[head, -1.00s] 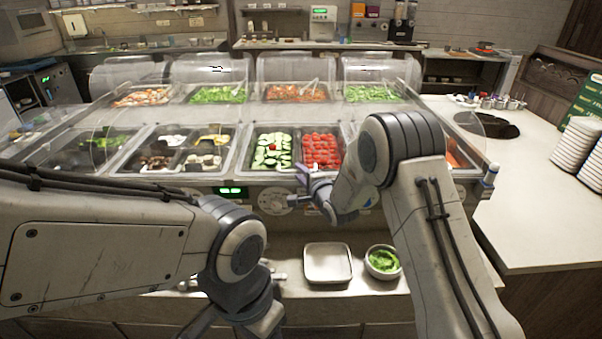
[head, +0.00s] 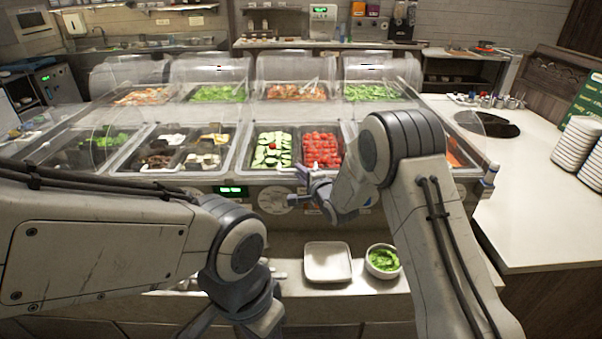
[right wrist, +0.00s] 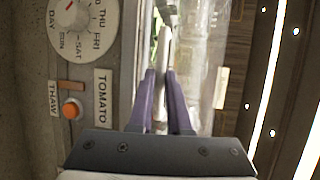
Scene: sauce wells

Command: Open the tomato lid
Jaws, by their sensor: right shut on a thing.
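My right gripper (head: 304,180) is at the front edge of the counter, just below the pan of red tomatoes (head: 321,148). In the right wrist view its two purple fingers (right wrist: 160,76) are shut on a pale bar (right wrist: 163,50), which looks like the handle of the clear lid (right wrist: 198,65). A TOMATO label (right wrist: 103,96) sits beside the fingers on the front panel. The clear cover over the tomatoes is hard to make out in the head view. My left gripper (head: 235,322) hangs low at the bottom, its fingers apart and tips cut off.
A cucumber pan (head: 272,151) is left of the tomatoes. A white tray (head: 328,262) and a bowl of greens (head: 383,262) stand on the lower ledge. A dial (right wrist: 82,28) and an orange button (right wrist: 72,109) are near the right gripper. Plates (head: 577,150) are stacked at right.

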